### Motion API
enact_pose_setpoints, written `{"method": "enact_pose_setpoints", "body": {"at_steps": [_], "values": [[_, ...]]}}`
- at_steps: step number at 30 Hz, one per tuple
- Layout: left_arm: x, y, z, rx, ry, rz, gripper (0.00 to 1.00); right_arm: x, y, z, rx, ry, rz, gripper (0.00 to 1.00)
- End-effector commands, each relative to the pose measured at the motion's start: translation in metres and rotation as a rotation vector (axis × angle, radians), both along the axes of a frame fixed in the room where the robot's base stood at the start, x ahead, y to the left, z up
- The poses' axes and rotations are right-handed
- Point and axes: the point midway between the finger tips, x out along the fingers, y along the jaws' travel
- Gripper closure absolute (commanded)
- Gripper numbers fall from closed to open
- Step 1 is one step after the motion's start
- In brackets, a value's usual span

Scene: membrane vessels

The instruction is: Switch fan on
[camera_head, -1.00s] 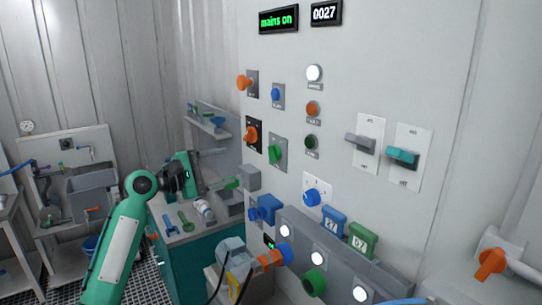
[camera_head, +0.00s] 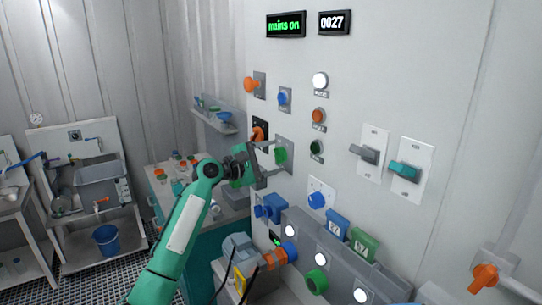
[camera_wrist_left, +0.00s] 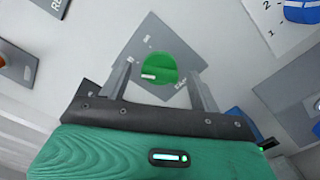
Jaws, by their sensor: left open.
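A round green knob (camera_head: 281,156) sits on a small grey plate on the white wall panel. My left gripper (camera_head: 271,158) is at this knob, with its fingers reaching toward the panel. In the left wrist view the green knob (camera_wrist_left: 160,68) shows between the two open fingers (camera_wrist_left: 160,82), one on each side of it. I cannot tell whether the fingers touch it. A small white mark shows on the knob's face. My right gripper is not in view.
An orange knob (camera_head: 259,131) on a black plate is close to the gripper's upper left. A blue knob (camera_head: 284,97) is above. Levers (camera_head: 366,153) and a dial (camera_head: 317,200) are right and below. A bench (camera_head: 157,181) stands behind my arm.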

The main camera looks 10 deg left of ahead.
Motion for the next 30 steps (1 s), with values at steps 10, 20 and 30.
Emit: {"method": "enact_pose_setpoints", "body": {"at_steps": [10, 20, 30], "values": [[0.0, 0.0, 0.0, 0.0, 0.0, 0.0, 0.64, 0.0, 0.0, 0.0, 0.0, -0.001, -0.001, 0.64], [0.0, 0.0, -0.001, 0.011, -0.011, 0.0, 0.81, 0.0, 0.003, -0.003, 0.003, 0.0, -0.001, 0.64], [0.0, 0.0, -0.004, 0.132, -0.131, 0.0, 0.81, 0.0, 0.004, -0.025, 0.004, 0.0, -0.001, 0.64]]}}
